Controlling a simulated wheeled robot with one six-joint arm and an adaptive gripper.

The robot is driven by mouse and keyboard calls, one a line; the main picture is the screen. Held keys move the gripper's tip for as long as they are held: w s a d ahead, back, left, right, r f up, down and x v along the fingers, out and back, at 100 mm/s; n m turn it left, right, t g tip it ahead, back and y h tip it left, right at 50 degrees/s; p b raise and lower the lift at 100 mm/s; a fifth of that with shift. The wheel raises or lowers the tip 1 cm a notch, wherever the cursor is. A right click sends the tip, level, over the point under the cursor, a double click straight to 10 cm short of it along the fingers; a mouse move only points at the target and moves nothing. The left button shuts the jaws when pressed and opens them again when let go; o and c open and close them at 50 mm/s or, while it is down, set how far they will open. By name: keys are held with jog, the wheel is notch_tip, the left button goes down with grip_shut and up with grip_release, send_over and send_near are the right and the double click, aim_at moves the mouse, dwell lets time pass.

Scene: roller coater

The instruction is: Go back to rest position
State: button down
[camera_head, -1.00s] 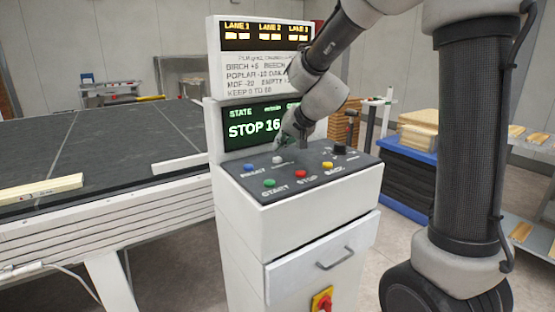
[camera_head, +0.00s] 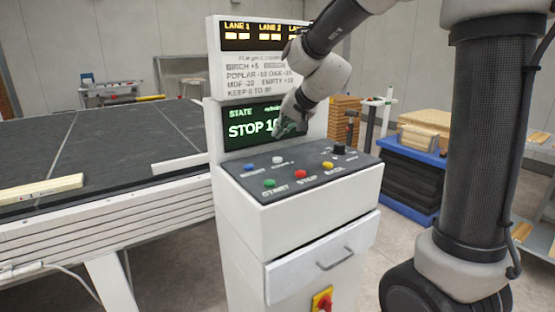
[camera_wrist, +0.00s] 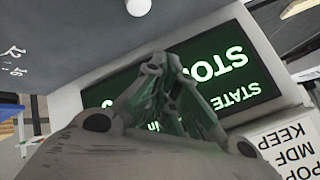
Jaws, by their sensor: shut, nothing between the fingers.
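My gripper (camera_head: 277,133) is raised above the back of the control panel (camera_head: 262,190), in front of the green state screen (camera_head: 240,131). It is shut and empty, and touches no button. In the wrist view my gripper (camera_wrist: 168,62) has its fingers together, with the upside-down state screen (camera_wrist: 262,85) behind them. The screen reads "STOP" and a number partly hidden by my gripper. The panel carries a blue button (camera_head: 249,167), a white one (camera_head: 278,160), a green one (camera_head: 269,183), a red one (camera_head: 301,174), a yellow one (camera_head: 328,166) and a black knob (camera_head: 339,148).
A lane display (camera_head: 250,35) stands above the screen, partly covered by my arm. A long dark-topped table (camera_head: 90,145) with a light wood strip (camera_head: 40,190) lies at left. Stacked boards (camera_head: 420,138) on a blue-topped stack (camera_head: 408,152) stand at right. Open floor lies between.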

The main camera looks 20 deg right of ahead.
jog(key=s+f+g, duration=0.1)
jog(key=s, duration=0.1)
jog(key=s+f+n+g, duration=0.1)
jog(key=s+f, duration=0.1)
jog(key=s, duration=0.1)
jog(key=s+d+f+n+g, duration=0.1)
jog(key=s, duration=0.1)
jog(key=shift+s+f, duration=0.25)
jog(key=shift+f, duration=0.15)
jog(key=s+d+r+h, duration=0.1)
jog(key=s+d, duration=0.3)
jog(key=s, duration=0.5)
jog(key=s+d+r+n+h, duration=0.1)
jog(key=s+d, duration=0.3)
jog(key=s, duration=0.5)
jog(key=s+d+r+n+g+h, duration=0.1)
jog(key=s+d, duration=0.4)
jog(key=s, duration=0.4)
jog(key=shift+h, duration=0.4)
